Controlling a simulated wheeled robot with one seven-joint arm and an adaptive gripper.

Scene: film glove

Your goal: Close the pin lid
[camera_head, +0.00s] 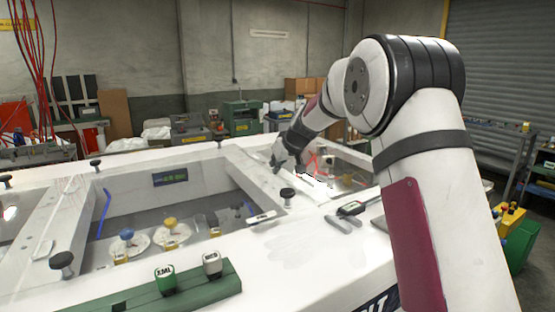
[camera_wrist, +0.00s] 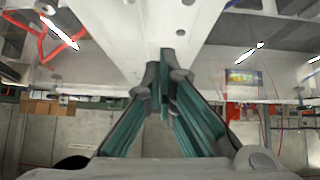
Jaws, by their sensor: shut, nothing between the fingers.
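My gripper (camera_head: 281,165) is over the white crossbeam (camera_head: 262,183) between two open bays of the white bench. In the wrist view its teal-lined fingers (camera_wrist: 167,62) are together with nothing between them, close to the beam's white surface. I cannot tell whether they touch it. No part is clearly recognisable as the pin lid. The left bay holds a blue knob (camera_head: 127,234) and a yellow knob (camera_head: 170,222) on pale discs.
A dark hand-held device (camera_head: 351,208) and a small white device (camera_head: 262,217) rest on the bench. Red lines (camera_head: 315,162) show in the right bay.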

